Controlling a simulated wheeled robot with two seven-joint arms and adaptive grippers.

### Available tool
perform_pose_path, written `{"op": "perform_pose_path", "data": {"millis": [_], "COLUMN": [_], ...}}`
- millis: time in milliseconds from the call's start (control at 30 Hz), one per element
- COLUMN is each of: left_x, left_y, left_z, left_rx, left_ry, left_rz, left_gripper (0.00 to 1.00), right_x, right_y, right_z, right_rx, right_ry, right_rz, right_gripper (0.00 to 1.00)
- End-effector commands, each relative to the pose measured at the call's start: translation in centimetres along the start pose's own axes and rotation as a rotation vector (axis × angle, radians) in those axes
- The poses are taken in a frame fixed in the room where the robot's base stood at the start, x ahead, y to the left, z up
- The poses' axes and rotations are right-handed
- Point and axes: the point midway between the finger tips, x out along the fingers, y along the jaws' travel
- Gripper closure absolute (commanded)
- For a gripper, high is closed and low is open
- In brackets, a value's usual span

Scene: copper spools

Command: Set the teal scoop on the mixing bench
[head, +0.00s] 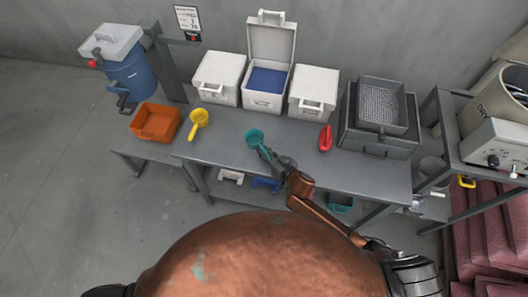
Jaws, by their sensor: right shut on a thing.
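The teal scoop (255,137) is in my right gripper (272,156), which is shut on its handle. The scoop's round bowl points away from me, over the middle of the long grey bench (225,150). I cannot tell whether the scoop touches the bench top or hangs just above it. My right arm comes in from the lower right over the bench's front edge. My left gripper is not in view. No label shows which bench is the mixing bench.
A yellow scoop (198,121) and a red scoop (325,138) lie on the bench. White bins (219,78) line its back; the middle one (270,50) is open with blue contents. A sieve (382,105) stands right, an orange bin (157,122) left. Bare bench surrounds the teal scoop.

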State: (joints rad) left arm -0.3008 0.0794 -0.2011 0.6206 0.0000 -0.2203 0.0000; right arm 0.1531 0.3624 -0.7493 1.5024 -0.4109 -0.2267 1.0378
Motion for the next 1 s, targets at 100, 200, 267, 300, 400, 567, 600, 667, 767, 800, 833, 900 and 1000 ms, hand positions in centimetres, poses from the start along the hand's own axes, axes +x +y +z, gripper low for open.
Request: {"op": "perform_pose_path", "data": {"millis": [100,200,267,300,400,567,600,667,767,800,833,900,1000], "left_x": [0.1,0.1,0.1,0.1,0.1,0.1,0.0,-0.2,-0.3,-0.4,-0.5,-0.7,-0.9], "left_y": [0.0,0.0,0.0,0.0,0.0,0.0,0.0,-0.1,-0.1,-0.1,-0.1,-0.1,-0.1], "left_z": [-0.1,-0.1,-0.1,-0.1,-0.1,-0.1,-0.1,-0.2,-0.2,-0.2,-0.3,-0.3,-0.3], "left_rx": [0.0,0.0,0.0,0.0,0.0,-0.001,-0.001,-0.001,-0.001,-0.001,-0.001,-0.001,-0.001], "left_ry": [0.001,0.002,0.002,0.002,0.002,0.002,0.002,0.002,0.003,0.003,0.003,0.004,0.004], "left_rz": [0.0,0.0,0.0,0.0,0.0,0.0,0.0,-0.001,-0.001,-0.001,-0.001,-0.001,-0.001], "left_gripper": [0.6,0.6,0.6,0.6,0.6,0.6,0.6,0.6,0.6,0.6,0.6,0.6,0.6], "right_x": [0.1,0.1,0.1,0.1,0.1,0.0,0.0,-0.2,-1.5,-2.2,-2.8,-4.3,-6.5], "right_y": [0.0,0.0,0.0,0.0,0.1,0.1,0.0,0.0,0.1,0.1,0.0,0.1,0.0], "right_z": [0.2,0.2,0.2,0.2,0.2,0.2,0.0,-0.2,-0.1,-0.1,0.0,0.0,-0.1], "right_rx": [0.0,0.0,0.0,0.0,0.0,0.0,0.0,0.0,0.0,0.001,0.002,0.003,0.001], "right_ry": [-0.001,-0.001,-0.001,-0.001,-0.001,0.0,0.0,-0.001,-0.001,-0.001,-0.002,-0.002,-0.001], "right_rz": [0.0,0.0,0.0,0.0,0.0,0.0,0.0,0.001,0.001,0.001,0.001,0.001,0.001], "right_gripper": [0.82,0.75,0.71,0.68,0.68,0.68,0.68,0.68,0.68,0.68,0.68,0.68,0.68]}}
